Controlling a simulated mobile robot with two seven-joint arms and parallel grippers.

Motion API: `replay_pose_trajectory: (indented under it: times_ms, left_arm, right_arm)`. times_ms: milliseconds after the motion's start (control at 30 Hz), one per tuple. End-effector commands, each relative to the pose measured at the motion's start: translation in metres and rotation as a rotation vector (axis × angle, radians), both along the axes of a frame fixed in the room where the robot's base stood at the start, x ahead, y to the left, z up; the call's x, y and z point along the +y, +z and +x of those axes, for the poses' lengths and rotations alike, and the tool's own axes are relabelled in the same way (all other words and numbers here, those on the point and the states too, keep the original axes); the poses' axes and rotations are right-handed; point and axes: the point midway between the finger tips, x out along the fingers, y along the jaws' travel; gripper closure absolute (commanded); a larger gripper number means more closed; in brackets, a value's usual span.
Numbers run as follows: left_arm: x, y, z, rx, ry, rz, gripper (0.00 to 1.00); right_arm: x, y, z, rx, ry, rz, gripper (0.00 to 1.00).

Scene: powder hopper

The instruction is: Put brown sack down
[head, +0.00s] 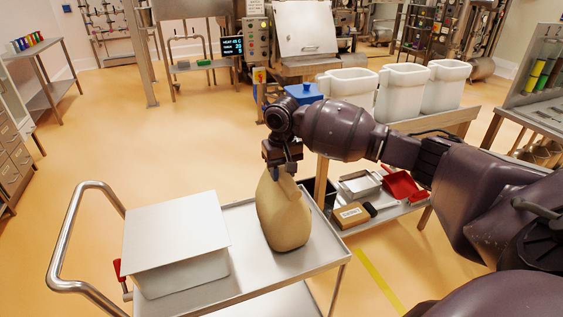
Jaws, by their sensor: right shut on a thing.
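The brown sack (284,217) is a tan, full-looking bag with a narrow gathered top. It stands upright at the right part of the metal cart's top (325,253), and its base appears to touch the surface. My right gripper (280,170) points down over the sack and is shut on its top. The fingertips are partly hidden against the sack's neck. My left gripper is not in view.
A white lidded box (177,241) stands on the cart left of the sack. The cart has a curved handle (68,235) at left. Several white bins (402,92) stand on a bench behind my right arm. A red scoop (401,186) lies on a lower shelf right of the cart.

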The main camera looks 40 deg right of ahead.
Motion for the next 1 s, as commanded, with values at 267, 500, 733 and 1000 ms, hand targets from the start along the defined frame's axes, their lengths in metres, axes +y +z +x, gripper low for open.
replay_pose_trajectory:
  times_ms: [267, 500, 733, 1000]
  left_arm:
    - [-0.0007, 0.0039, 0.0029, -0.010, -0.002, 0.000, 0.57]
    - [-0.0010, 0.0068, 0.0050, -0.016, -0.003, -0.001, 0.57]
    - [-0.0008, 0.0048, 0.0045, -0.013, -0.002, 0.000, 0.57]
    - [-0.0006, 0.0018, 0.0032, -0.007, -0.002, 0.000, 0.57]
  right_arm:
    - [0.0002, -0.0038, 0.0022, -0.011, 0.001, 0.000, 1.00]
    - [0.0003, -0.0089, 0.0001, -0.003, 0.001, -0.001, 0.62]
    - [0.0002, -0.0096, 0.0001, -0.002, 0.001, 0.000, 0.39]
    - [0.0000, -0.0067, 0.0002, -0.002, 0.001, 0.000, 0.39]
